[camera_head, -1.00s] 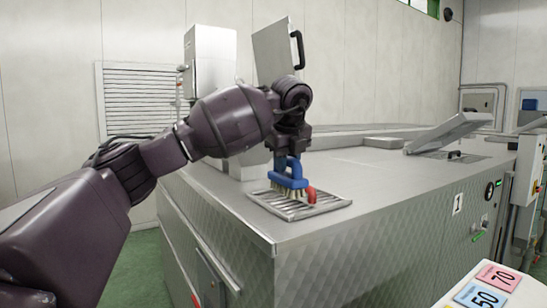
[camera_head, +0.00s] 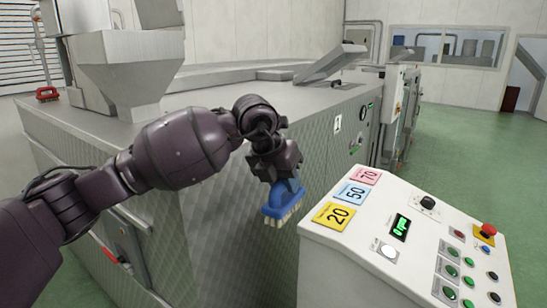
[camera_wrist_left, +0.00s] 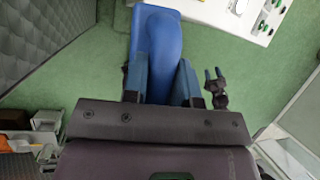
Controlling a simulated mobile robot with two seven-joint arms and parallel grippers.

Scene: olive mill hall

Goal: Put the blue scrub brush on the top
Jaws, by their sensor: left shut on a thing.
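The blue scrub brush (camera_head: 284,204) has pale bristles facing down and is held in the air, tilted, just left of the control desk. My left gripper (camera_head: 283,182) is shut on its handle. In the left wrist view the brush's blue body (camera_wrist_left: 158,45) stands out from between my fingers (camera_wrist_left: 160,82). The steel machine's flat top (camera_head: 215,96) is behind and above the brush. My right gripper (camera_wrist_left: 213,76) shows small in the left wrist view, with two fingers apart and nothing seen between them.
The white control desk (camera_head: 330,235) carries yellow 20, blue 50 and pink 70 labels, a display and buttons. A red brush (camera_head: 47,94) lies on the machine top at far left, near a steel hopper (camera_head: 125,70). Green floor (camera_head: 450,140) is open at right.

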